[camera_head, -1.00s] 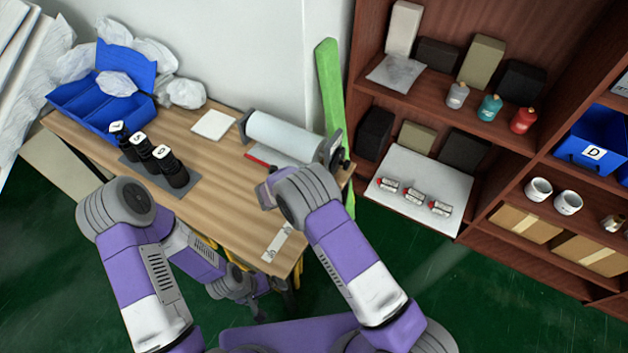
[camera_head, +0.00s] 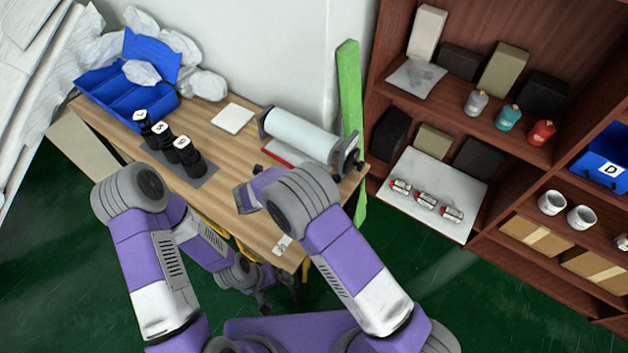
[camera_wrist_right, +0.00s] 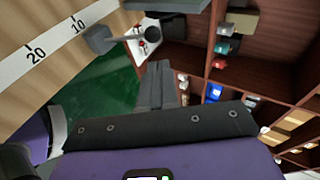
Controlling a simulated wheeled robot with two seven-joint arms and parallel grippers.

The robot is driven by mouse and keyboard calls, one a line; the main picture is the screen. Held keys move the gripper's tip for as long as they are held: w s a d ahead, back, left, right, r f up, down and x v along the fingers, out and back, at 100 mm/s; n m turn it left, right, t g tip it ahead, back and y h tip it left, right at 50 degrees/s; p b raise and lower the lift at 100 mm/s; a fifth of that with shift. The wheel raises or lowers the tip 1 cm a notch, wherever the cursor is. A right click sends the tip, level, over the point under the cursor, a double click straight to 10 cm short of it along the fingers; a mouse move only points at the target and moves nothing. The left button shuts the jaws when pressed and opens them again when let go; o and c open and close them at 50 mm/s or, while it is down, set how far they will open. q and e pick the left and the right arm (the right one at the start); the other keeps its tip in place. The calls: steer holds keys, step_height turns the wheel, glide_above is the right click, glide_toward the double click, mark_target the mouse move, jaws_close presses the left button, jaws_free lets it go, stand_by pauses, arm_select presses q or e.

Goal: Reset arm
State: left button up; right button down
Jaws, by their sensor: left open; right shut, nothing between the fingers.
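My left arm bends at a grey joint on the left of the head view. Its gripper (camera_head: 263,300) is low beside the table's front edge, small and partly hidden, open and holding nothing that I can see. My right arm is raised over the table's right part, and its gripper is hidden behind its own links in the head view. In the right wrist view the right gripper (camera_wrist_right: 157,68) is shut and empty, with green floor and shelves beyond it.
The wooden table (camera_head: 215,150) carries a blue bin (camera_head: 120,95), several black bottles on a grey mat (camera_head: 205,177), a white pad (camera_head: 232,118) and a roll (camera_head: 300,135). A brown shelf (camera_head: 400,100) stands at right. A green post (camera_head: 350,90) stands between. Green floor is open in front.

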steer(key=shift+s+a+r, duration=0.25)
steer(key=shift+a+r, duration=0.1)
stand_by(0.3)
steer(key=s+d+f+m+g+y+b, duration=0.1)
steer(key=s+d+f+m+g+y, duration=0.2)
steer(key=s+f+m, duration=0.35)
steer(key=s+d+f+m+g+y+b, duration=0.1)
steer(key=s+d+f+m+g+y, duration=0.2)
steer(key=s+f+m, duration=0.4)
steer(key=s+d+f+m+y+b, duration=0.1)
steer(key=s+f+m+y, duration=0.1)
steer(key=m, duration=0.9)
steer(key=s+d+f+m+y+b, duration=0.1)
steer(key=s+m, duration=0.4)
steer(key=m, duration=0.6)
steer(key=s+d+f+m+y+b, duration=0.1)
steer(key=s+f+m+y, duration=0.2)
steer(key=m, duration=0.9)
steer(key=shift+s+f+y, duration=0.15)
steer(key=shift+s+y, duration=0.45)
steer(key=shift+y, duration=0.1)
